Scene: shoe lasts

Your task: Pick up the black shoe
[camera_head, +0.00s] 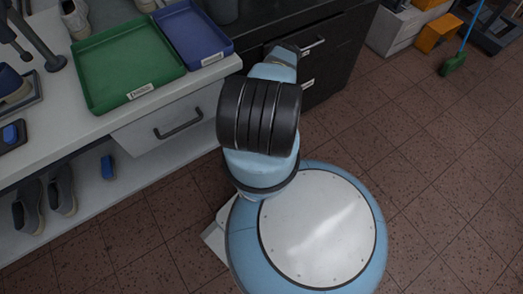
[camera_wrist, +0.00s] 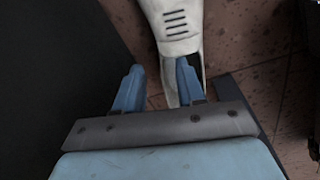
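No shoe that is clearly black shows. Two dark grey shoes with pale soles, one (camera_head: 28,207) and another (camera_head: 64,190), stand on the low shelf at the left in the head view. My gripper is not clear in the head view, and no shoe shows in the wrist view.
The white counter (camera_head: 60,122) holds a green tray (camera_head: 126,98) and a blue tray (camera_head: 215,52). A drawer with a dark handle (camera_head: 178,124) is below. A blue brush (camera_head: 107,166) lies on the low shelf.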

